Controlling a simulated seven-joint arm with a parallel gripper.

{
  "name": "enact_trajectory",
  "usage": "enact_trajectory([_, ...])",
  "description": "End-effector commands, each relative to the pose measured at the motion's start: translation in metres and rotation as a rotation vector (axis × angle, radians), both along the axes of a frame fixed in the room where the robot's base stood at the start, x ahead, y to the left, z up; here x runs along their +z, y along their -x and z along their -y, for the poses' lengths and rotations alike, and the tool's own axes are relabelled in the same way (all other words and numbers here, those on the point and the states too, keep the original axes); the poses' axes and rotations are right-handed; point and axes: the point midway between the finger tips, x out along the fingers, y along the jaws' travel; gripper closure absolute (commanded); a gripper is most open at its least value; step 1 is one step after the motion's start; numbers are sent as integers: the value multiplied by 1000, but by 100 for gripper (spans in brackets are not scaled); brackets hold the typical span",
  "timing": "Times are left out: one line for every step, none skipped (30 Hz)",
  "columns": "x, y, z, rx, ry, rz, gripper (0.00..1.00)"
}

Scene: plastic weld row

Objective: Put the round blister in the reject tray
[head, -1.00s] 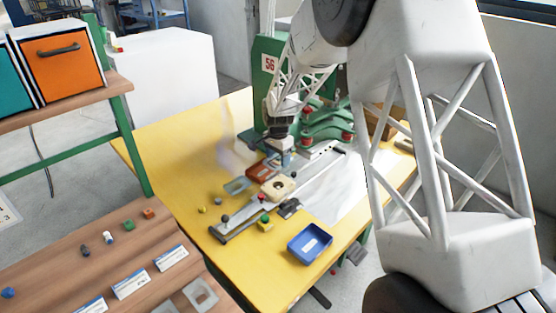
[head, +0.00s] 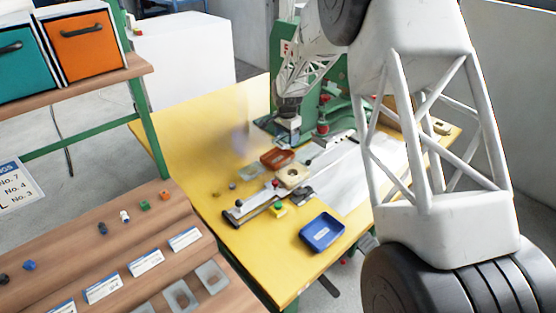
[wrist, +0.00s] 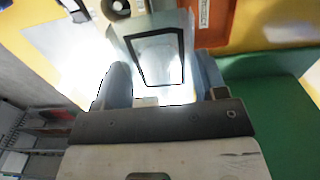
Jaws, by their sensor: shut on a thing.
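My gripper (wrist: 162,88) is shut on a clear, thin blister (wrist: 157,60) with a dark outline, held between its two fingers. Its outline looks four-sided here; I cannot tell if its pocket is round. In the head view my gripper (head: 289,132) is above the yellow table, just behind a red-orange tray (head: 277,159). The red-orange tray also shows in the wrist view (wrist: 212,22), with a white label too small to read. A blue tray (head: 322,232) with a white label is near the front edge.
A beige block with a round hole (head: 292,174) lies next to the red-orange tray. A metal rail (head: 262,204) with knobs runs along the table. The green press (head: 335,110) stands behind. A wooden bench (head: 130,245) at left holds small blocks, labels and clear trays.

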Motion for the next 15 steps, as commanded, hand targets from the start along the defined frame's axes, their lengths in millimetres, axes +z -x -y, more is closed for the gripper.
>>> enact_trajectory([-3, -10, -5, 5, 0, 0, 50])
enact_trajectory([-4, -16, -8, 7, 0, 0, 50])
enact_trajectory([-6, -23, -11, 10, 0, 0, 50])
enact_trajectory([-7, -28, -14, 13, -1, 1, 50])
enact_trajectory([-8, -33, -17, 15, 0, 1, 50])
enact_trajectory([-10, -39, -20, 18, 0, 0, 50])
enact_trajectory([-11, -43, -22, 21, 0, 0, 50])
enact_trajectory([-11, -48, -25, 23, -1, 1, 50])
enact_trajectory([-13, -52, -27, 25, 0, 0, 50])
enact_trajectory([-14, -56, -29, 27, 0, 0, 50])
enact_trajectory([-14, -59, -31, 29, -1, 1, 50])
enact_trajectory([-15, -62, -33, 31, 0, 1, 50])
enact_trajectory([-15, -64, -34, 32, 0, 1, 50])
enact_trajectory([-16, -66, -35, 33, 0, 1, 50])
enact_trajectory([-16, -68, -36, 34, 0, 1, 50])
